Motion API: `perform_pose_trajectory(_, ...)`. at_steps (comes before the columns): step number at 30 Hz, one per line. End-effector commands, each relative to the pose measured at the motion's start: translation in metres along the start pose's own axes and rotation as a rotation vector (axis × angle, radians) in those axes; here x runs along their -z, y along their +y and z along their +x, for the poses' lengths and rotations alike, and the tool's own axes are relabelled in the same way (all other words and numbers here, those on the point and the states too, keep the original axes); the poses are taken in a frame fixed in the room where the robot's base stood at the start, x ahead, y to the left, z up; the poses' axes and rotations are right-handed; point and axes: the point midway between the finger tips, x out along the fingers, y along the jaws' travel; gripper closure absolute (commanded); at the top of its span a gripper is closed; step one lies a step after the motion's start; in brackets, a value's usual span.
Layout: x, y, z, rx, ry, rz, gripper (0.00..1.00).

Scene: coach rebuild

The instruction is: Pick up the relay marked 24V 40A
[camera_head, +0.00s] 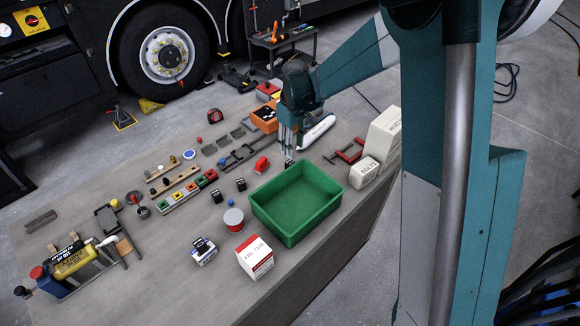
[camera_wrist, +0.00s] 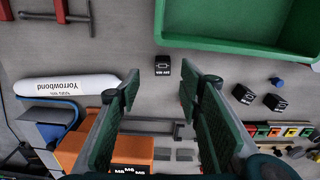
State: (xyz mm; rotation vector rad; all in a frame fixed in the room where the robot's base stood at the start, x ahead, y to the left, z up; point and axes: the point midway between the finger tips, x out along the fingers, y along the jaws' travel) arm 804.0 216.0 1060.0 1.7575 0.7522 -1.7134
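Several small black relays lie on the grey bench. One relay (camera_wrist: 162,66) is just beyond and between my fingertips in the wrist view; its white label is too small to read surely. In the head view this relay (camera_head: 290,163) shows just below my gripper (camera_head: 288,143). Two more relays stand apart, one (camera_head: 241,184) and another (camera_head: 216,196); in the wrist view they are to the right, one (camera_wrist: 243,94) and the other (camera_wrist: 275,103). Their markings are not readable. My gripper (camera_wrist: 160,88) is open and empty, with its fingers on either side of the near relay's line.
A green tray (camera_head: 305,203) stands close by on the right. An orange bin (camera_wrist: 131,150) with black parts and a white Yorrowbond tube (camera_wrist: 75,86) lie near my fingers.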

Motion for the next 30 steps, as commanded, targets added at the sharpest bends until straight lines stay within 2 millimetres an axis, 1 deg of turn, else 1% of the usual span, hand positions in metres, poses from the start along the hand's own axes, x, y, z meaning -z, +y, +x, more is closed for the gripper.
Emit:
perform_pose_trajectory(1, 0.004, 0.000, 0.007, 0.003, -0.005, -0.008, 0.63)
perform_pose_trajectory(3, 0.009, -0.001, 0.014, 0.007, -0.011, -0.018, 0.63)
perform_pose_trajectory(6, 0.012, -0.002, 0.020, 0.011, -0.017, -0.028, 0.63)
perform_pose_trajectory(10, 0.014, -0.002, 0.023, 0.013, -0.020, -0.033, 0.63)
perform_pose_trajectory(20, 0.014, -0.002, 0.024, 0.013, -0.020, -0.033, 0.63)
perform_pose_trajectory(23, 0.014, -0.002, 0.028, 0.013, -0.020, -0.033, 0.63)
perform_pose_trajectory(30, 0.013, -0.003, 0.045, 0.013, -0.020, -0.033, 0.63)
